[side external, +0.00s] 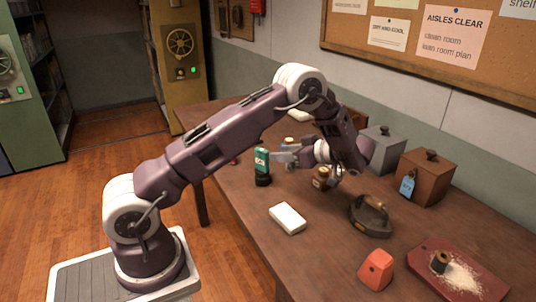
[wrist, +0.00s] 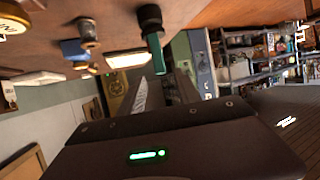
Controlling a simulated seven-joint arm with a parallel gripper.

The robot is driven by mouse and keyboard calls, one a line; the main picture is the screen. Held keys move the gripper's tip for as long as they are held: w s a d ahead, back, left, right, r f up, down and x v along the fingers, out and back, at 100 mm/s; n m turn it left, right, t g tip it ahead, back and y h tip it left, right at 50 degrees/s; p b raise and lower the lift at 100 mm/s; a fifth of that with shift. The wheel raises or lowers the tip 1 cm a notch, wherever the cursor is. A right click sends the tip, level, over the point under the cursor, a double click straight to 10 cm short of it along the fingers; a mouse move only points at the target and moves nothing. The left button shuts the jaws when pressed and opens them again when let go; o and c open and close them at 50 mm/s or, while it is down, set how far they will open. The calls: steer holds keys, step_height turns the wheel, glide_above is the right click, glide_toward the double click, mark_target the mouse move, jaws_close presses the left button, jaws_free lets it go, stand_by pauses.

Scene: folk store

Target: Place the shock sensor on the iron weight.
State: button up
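A small green block with a pale label, which I take to be the shock sensor (side external: 262,159), stands upright near the table's left edge. Directly beneath it is a round black piece, probably the iron weight (side external: 263,180); the green block appears to rest on it. In the wrist view the picture is turned over, with the black piece (wrist: 150,17) above the teal-green block (wrist: 157,55). My gripper (side external: 277,156) is level with the block, just to its right. In the wrist view my gripper (wrist: 161,84) looks open, its fingers apart near the block's end; contact cannot be told.
A white box (side external: 287,218), a dark flatiron-like object (side external: 370,216), a small brown jar (side external: 321,179) and an orange block (side external: 376,269) stand nearby. A red board with pale powder (side external: 462,274) lies at the front right. Grey (side external: 384,148) and brown (side external: 426,179) lidded boxes stand along the back.

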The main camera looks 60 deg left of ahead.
steer(key=w+d+r+m+t+h, duration=0.1)
steer(key=w+d+r+m+t, duration=0.25)
steer(key=w+r+t, duration=0.8)
steer(key=w+d+r+m+t+h, duration=0.2)
steer(key=d+r+m+t+h, duration=0.5)
steer(key=d+r, duration=0.8)
steer(key=s+d+m+g+h, duration=0.1)
steer(key=s+d+m+h, duration=0.3)
steer(key=s, duration=0.5)
steer(key=s+d+m+g+h, duration=0.25)
steer(key=s+d+m, duration=0.3)
steer(key=s, duration=0.35)
steer(key=s+a+f+g, duration=0.1)
steer(key=s+f, duration=0.2)
steer(key=s, duration=0.4)
steer(key=s+a+f+m+g+y, duration=0.1)
steer(key=s+f+g, duration=0.1)
steer(key=s+f, duration=0.2)
steer(key=s+a+f+m+g+y, duration=0.1)
steer(key=s+f, duration=0.3)
steer(key=s, duration=0.6)
steer(key=shift+a, duration=0.55)
